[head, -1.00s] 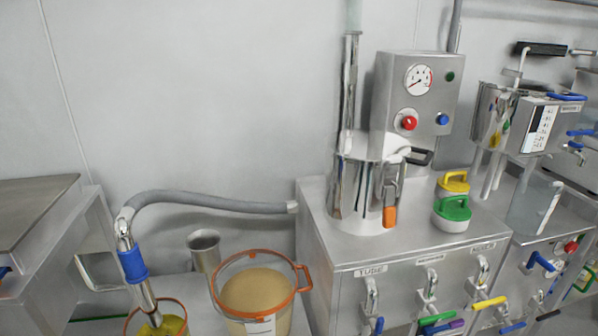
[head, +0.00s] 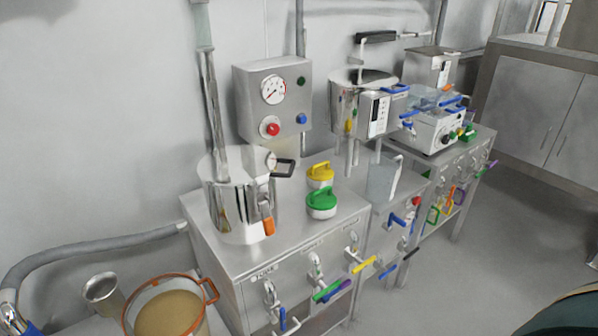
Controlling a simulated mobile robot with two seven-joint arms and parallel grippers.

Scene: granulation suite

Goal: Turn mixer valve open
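A steel mixer bowl (head: 352,100) stands on legs at the centre right, with a control box (head: 379,115) on its front. A blue handle (head: 398,88) sticks out at the top of this box, and another blue handle (head: 412,113) sits lower, right of it. Below, a blue-handled valve (head: 399,220) is on the cabinet front, under a clear pitcher. I cannot tell from the labels which handle is the mixer valve, nor whether it is open. Neither of my grippers is in view.
A steel pot (head: 236,195) and green-lidded (head: 321,203) and yellow-lidded (head: 320,174) containers stand on the nearer cabinet. Coloured handles project from its front. A clear pitcher (head: 383,179) stands below the bowl. The grey floor (head: 490,235) at right is free.

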